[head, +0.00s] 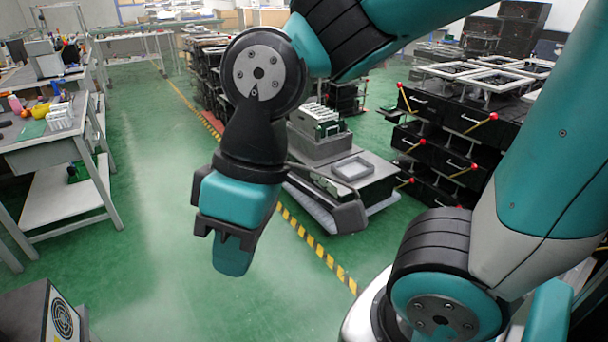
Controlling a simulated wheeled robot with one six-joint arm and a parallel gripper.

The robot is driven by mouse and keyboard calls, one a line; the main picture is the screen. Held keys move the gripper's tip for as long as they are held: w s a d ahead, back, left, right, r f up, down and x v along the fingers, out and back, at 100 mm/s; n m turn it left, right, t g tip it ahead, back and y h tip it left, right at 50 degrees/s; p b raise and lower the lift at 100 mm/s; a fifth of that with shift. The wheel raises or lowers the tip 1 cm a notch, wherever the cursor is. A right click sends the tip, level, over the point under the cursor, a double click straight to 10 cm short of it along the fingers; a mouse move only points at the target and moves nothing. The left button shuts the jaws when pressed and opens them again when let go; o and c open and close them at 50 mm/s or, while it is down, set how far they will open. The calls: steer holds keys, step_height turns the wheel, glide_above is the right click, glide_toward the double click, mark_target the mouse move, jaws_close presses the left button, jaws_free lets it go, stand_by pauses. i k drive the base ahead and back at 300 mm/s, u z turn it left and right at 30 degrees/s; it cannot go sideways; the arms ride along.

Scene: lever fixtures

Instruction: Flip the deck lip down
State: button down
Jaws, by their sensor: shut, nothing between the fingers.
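My gripper (232,258) hangs down left of the picture's middle, its teal tip pointing at the green floor. It looks shut and holds nothing. It is apart from everything around it. A low wheeled cart with a grey deck (378,186) stands behind and to the right of it. The deck carries a square grey frame (353,168) and a raised block with a rack of light plates (318,118). I cannot make out for certain which part is the deck lip. My gripper and wrist hide part of the cart's left side.
Black drawer stacks (432,143) with red-knobbed levers (483,122) stand at the right. A grey workbench (45,150) with tools stands at the left. A dark box (45,315) is at the lower left. Open green floor (140,200) with a yellow-black stripe (318,243) lies between.

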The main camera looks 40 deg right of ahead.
mark_target(326, 184)
steer(key=i, duration=0.3)
steer(key=z, duration=1.55)
steer(key=i, duration=2.2)
steer(key=u, duration=0.4)
